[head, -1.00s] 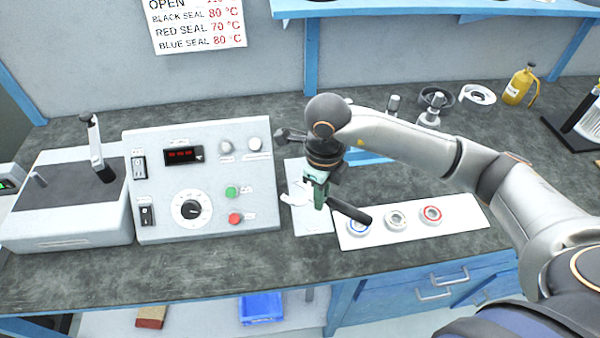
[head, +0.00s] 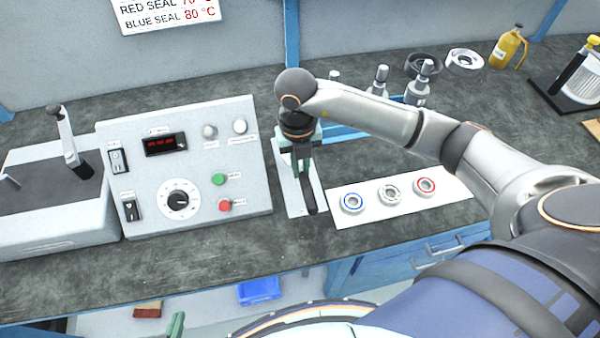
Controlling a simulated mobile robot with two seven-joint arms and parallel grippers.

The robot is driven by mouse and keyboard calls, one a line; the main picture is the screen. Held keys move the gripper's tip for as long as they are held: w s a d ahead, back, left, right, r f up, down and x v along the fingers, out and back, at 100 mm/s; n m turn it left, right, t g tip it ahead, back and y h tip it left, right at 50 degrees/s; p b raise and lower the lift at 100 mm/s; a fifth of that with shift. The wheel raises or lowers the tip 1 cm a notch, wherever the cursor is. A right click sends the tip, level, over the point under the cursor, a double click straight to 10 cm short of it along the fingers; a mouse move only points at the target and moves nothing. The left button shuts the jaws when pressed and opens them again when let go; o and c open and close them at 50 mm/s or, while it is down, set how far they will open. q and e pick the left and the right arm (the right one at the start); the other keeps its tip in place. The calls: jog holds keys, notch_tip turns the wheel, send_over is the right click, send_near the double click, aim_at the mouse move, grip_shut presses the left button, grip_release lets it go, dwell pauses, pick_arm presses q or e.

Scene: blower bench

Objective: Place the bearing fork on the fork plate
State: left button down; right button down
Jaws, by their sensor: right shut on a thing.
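My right gripper (head: 300,160) hangs over the fork plate (head: 291,203), a narrow pale plate between the control box and the white bearing strip. It is shut on the bearing fork (head: 310,196), whose dark handle points toward the front edge of the bench. The gripper and my wrist hide the rest of the fork. I cannot tell whether the fork touches the plate. A green fingertip of my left gripper (head: 176,325) shows at the bottom edge, below bench level; its jaws are mostly out of frame.
The control box (head: 190,170) stands close to the left of the plate. To the right, the white strip (head: 455,186) carries blue, plain and red ringed bearings. Behind are metal parts (head: 418,88), dark and white rings and a yellow can (head: 507,47). The front bench strip is clear.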

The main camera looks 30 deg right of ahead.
aim_at(301, 177)
jog(key=shift+f, duration=1.9)
jog(key=shift+f, duration=0.2)
jog(key=c, duration=0.9)
grip_release()
jog(key=shift+r, duration=0.1)
jog(key=r, duration=1.2)
jog(key=shift+w+a+r, duration=0.1)
jog(key=shift+w+a, duration=0.05)
jog(key=shift+a, duration=0.05)
